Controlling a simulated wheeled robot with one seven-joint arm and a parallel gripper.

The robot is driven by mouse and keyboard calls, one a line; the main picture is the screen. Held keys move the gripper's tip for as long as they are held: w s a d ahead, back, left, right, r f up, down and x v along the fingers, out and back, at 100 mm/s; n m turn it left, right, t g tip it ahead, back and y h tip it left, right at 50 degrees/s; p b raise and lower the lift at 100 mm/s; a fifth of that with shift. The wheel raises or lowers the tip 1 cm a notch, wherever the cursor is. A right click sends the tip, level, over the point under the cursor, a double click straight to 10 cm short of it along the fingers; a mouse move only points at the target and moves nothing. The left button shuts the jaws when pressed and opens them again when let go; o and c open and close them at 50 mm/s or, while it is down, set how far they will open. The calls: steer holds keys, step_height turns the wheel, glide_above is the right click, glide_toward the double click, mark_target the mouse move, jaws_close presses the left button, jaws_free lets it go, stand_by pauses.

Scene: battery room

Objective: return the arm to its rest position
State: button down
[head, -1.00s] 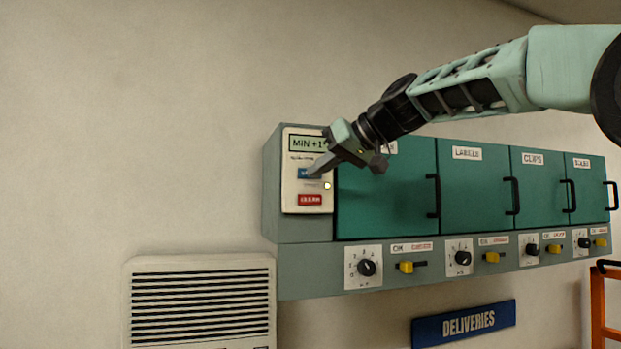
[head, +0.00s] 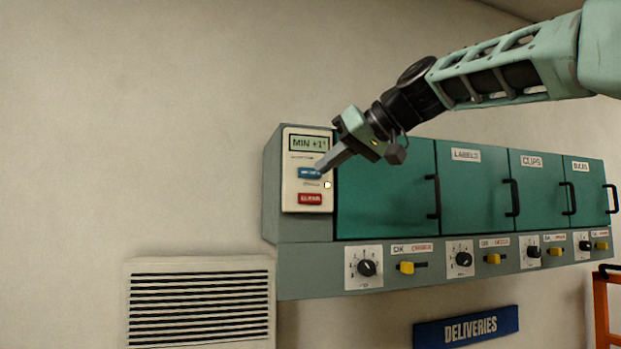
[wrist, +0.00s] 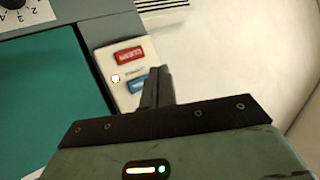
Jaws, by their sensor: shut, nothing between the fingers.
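My arm reaches in from the upper right in the head view. My gripper (head: 322,168) is shut and empty, its fingertips in front of the white control panel (head: 289,203), close to the blue button (head: 308,173). The gap between the fingertips and the panel is hard to judge. The shut fingers also show in the wrist view (wrist: 158,88), beside the blue button (wrist: 138,86). A red button (head: 310,198) sits below the blue one, and a display (head: 309,143) above reads "MIN +1".
A grey-green wall cabinet (head: 285,257) carries teal doors (head: 385,190) with black handles that stick out. Dials and yellow sliders (head: 406,267) line its lower strip. A vent (head: 200,300) and a blue DELIVERIES sign (head: 466,327) are below. The wall to the left is bare.

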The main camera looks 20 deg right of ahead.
stand_by(0.8)
steer(key=s+a+f+g+h+b, duration=0.15)
steer(key=s+a+f, duration=0.25)
steer(key=f, duration=0.6)
steer(key=s+a+f+g, duration=0.3)
steer(key=f, duration=0.6)
steer(key=s+a+f+g+h+b, duration=0.15)
steer(key=s+a+f, duration=0.25)
steer(key=f, duration=0.6)
steer(key=s+d+f+n+g+h, duration=0.1)
steer(key=s+d+f+g+h, duration=0.1)
steer(key=s+f, duration=0.8)
steer(key=s+d+f+n+g+h+b, duration=0.1)
steer(key=s+d+f+n+h, duration=0.1)
steer(key=s+f, duration=0.8)
step_height(320, 180, down, 2)
steer(key=shift+s+f+g, duration=0.15)
steer(key=shift+s+g, duration=0.1)
steer(key=shift+g, duration=0.15)
